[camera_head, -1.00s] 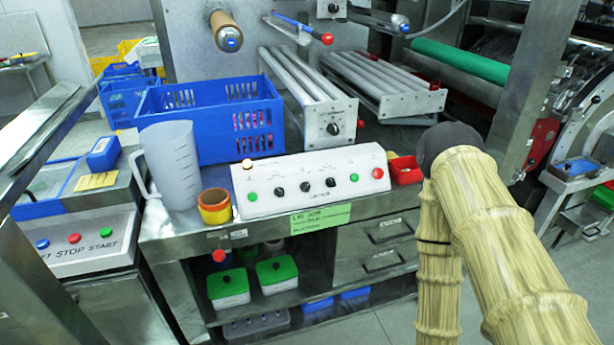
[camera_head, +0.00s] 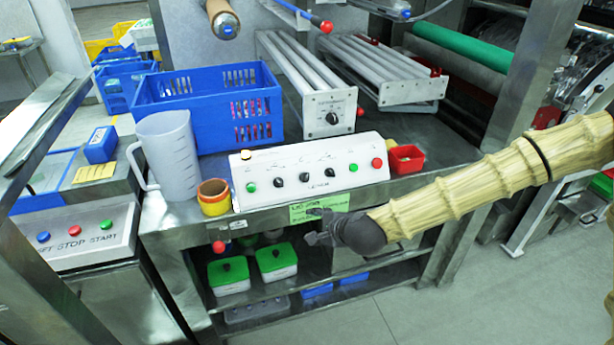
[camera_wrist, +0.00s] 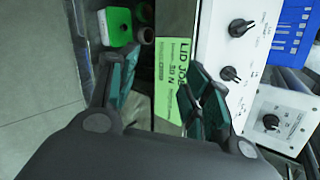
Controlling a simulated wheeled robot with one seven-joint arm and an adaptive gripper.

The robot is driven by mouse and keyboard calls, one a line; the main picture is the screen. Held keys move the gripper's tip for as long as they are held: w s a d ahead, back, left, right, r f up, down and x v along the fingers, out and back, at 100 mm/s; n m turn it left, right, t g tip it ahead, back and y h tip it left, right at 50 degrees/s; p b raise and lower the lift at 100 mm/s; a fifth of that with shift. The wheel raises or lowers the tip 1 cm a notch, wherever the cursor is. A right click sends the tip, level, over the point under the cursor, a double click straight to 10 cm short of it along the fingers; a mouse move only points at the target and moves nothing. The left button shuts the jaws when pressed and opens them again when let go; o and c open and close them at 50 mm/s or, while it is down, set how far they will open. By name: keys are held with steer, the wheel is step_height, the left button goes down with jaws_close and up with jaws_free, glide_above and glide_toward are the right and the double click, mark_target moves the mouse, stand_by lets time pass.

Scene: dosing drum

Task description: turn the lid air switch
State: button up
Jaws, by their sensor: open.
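A white sloped control box (camera_head: 300,201) stands on the metal bench. Its face carries several black rotary knobs, including a left knob (camera_head: 278,182), a middle knob (camera_head: 304,178) and a right knob (camera_head: 330,180). Their labels are too small to read, so I cannot tell which is the lid air switch. My gripper (camera_head: 318,226) is open and empty, in front of the box and low by the green note (camera_head: 320,205). In the wrist view, the fingers (camera_wrist: 160,88) are spread over the note, with two panel knobs (camera_wrist: 240,27) (camera_wrist: 229,73) to their right.
A clear jug (camera_head: 168,155) and tape rolls (camera_head: 214,197) stand left of the box. A blue crate (camera_head: 205,115) and a roller unit with its own knob (camera_head: 331,117) stand behind. A red bin (camera_head: 406,158) sits to the right. Green-lidded containers (camera_head: 228,275) are on the shelf below.

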mark_target(306, 178)
steer(key=w+d+r+m+t, duration=0.25)
steer(key=w+r, duration=0.35)
steer(key=r, duration=0.4)
steer(key=shift+m+g, duration=0.25)
steer(key=shift+m, duration=0.1)
steer(key=p+x, duration=0.1)
steer(key=x, duration=0.4)
steer(key=a+p+x, duration=0.1)
steer(key=x, duration=0.4)
steer(key=shift+w+a+p, duration=0.2)
steer(key=shift+p, duration=0.1)
steer(key=c, duration=1)
